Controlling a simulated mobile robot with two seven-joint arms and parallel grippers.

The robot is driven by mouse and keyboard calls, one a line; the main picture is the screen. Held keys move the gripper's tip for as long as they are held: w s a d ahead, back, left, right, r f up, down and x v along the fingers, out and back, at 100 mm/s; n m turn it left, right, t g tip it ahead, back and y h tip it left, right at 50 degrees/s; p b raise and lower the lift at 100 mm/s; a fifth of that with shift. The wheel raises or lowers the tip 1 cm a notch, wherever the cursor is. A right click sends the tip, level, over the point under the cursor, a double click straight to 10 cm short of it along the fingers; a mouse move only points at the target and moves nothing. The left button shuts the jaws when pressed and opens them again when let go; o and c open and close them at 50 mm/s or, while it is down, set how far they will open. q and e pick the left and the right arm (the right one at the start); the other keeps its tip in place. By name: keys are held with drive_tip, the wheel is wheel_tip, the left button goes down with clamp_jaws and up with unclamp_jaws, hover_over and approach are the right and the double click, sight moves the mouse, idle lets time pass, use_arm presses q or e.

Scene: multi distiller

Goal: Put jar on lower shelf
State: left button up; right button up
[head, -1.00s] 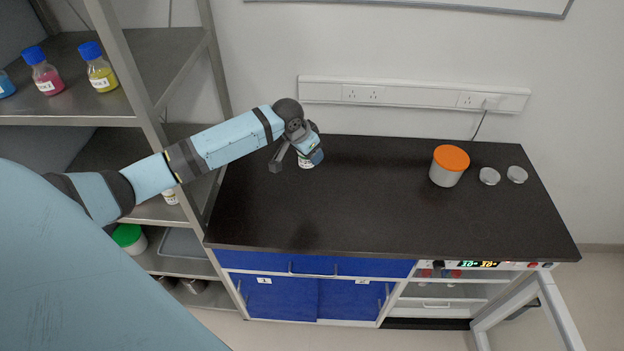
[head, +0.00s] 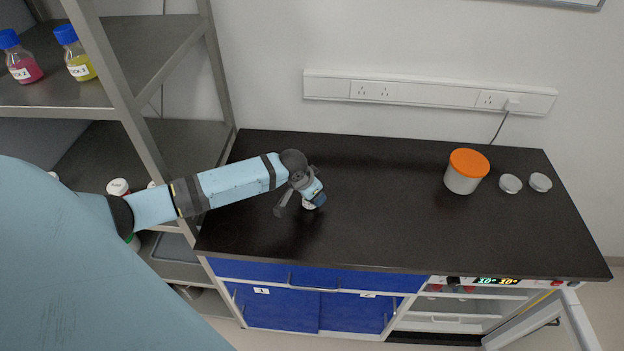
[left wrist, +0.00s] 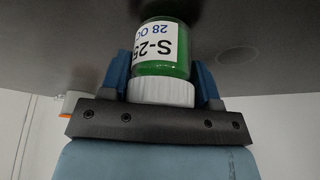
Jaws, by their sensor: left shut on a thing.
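My left gripper (head: 313,197) is over the black bench top, left of its middle. It is shut on the jar (left wrist: 163,60), which the left wrist view shows between two blue fingers. The jar is clear with green contents, a white lid and a white label. In the head view, only a small pale part of the jar (head: 308,206) shows beneath the gripper. I cannot tell how high it is above the bench. The metal shelf rack stands at the left, with its lower shelf (head: 172,269) partly hidden behind my arm. My right gripper is not in view.
Bottles with blue lids (head: 79,62) stand on the rack's upper shelf. A white-lidded jar (head: 118,187) shows on a shelf below. The rack's upright (head: 130,110) stands beside the bench. An orange-lidded tub (head: 466,180) and two small grey discs (head: 510,184) sit at the bench's right.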

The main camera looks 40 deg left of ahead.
use_arm(q)
drive_tip(key=shift+f, duration=0.2)
drive_tip(key=o, duration=1)
drive_tip(key=shift+c, duration=0.2)
